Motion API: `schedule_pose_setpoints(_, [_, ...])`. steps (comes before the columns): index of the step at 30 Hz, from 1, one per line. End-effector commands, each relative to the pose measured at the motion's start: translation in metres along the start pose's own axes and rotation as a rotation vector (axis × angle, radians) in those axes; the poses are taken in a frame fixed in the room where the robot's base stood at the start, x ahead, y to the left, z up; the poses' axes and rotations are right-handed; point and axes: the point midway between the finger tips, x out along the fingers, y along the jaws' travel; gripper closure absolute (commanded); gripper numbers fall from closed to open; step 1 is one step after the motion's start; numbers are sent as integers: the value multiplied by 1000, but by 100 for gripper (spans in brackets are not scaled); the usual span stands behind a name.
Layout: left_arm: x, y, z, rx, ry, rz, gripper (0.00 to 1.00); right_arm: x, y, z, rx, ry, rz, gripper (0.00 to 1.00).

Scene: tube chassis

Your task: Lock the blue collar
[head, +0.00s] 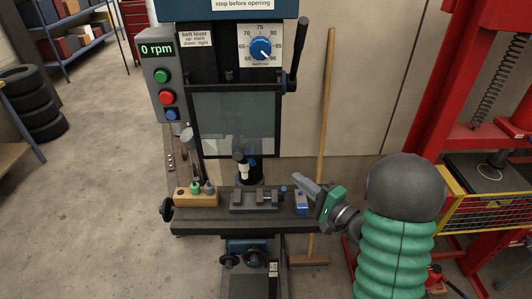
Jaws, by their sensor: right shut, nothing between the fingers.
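A drill press stands in the middle of the head view, with a dark work table (215,226) across it. A blue collar-like part (240,246) sits below the table, with dark round knobs or handles beside it. Whether it is locked cannot be told. My right gripper (298,182) comes in from the right, its grey fingers shut and empty. It is above the right end of the table, near a small blue and white box (301,206), apart from the blue part. My left gripper is not in view.
A vise (254,201) and a wooden block (196,198) with small tools are on the table. A clear guard (235,125) hangs above. The control box (160,75) reads 0 rpm. A broom (325,130) leans behind; a red press (455,110) stands right. The left floor is open.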

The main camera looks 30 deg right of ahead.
Motion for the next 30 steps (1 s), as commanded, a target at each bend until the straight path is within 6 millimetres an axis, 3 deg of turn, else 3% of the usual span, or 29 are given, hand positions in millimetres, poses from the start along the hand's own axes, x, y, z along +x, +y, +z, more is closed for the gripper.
schedule_pose_setpoints(10, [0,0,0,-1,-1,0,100,-4,-2,-6,42,-15,-19,100])
schedule_pose_setpoints(14, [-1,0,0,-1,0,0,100,4,-2,-6,41,-15,-17,100])
schedule_pose_setpoints(28, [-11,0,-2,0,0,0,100,99,-5,-1,38,-18,-18,100])
schedule_pose_setpoints(30, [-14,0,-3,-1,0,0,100,102,-6,12,41,-18,-17,100])
